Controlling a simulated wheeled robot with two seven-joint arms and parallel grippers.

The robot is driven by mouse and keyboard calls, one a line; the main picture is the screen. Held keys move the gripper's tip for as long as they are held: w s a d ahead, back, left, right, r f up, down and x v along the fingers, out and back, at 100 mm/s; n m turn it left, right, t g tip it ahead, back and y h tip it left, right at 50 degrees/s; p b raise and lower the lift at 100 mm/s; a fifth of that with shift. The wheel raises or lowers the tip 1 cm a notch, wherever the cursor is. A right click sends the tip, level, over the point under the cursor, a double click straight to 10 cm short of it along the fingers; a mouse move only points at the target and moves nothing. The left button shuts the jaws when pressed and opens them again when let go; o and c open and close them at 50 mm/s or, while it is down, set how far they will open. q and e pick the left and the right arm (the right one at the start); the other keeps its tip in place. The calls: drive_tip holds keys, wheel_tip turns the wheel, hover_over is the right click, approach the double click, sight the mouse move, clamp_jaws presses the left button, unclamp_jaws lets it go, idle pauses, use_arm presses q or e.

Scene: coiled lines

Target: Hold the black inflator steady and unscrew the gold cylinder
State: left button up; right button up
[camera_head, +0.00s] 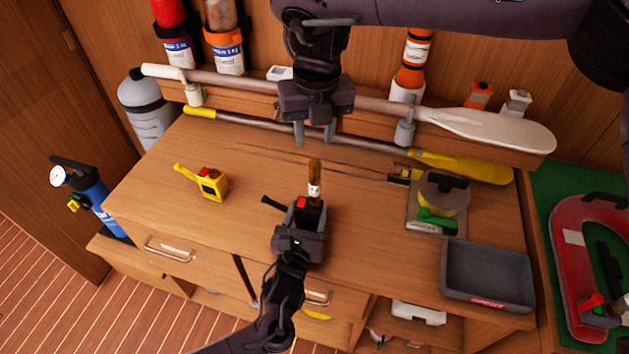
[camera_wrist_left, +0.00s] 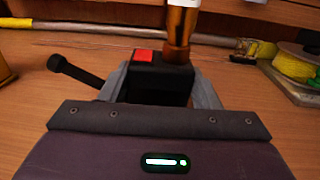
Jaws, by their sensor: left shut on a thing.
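The black inflator (camera_head: 309,212) stands on the wooden bench with a red patch on top and a black lever sticking out to the left. It also shows in the left wrist view (camera_wrist_left: 160,82). The gold cylinder (camera_head: 314,180) stands upright on the inflator, with a white label band; its lower part shows in the left wrist view (camera_wrist_left: 180,45). My left gripper (camera_head: 303,228) is shut on the inflator, one finger on each side. My right gripper (camera_head: 315,138) hangs above and behind the cylinder, fingers apart, empty, not touching it.
A yellow device (camera_head: 212,184) stands left on the wooden bench (camera_head: 250,150). At right are a yellow line spool (camera_head: 445,198) with a green clip and an empty grey tray (camera_head: 487,275). Paddles (camera_head: 490,130) lie along the back. A red life vest (camera_head: 578,260) lies far right.

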sight(315, 162)
drive_tip(key=shift+f, duration=4.4)
clamp_jaws()
drive_tip(key=shift+n, duration=0.3)
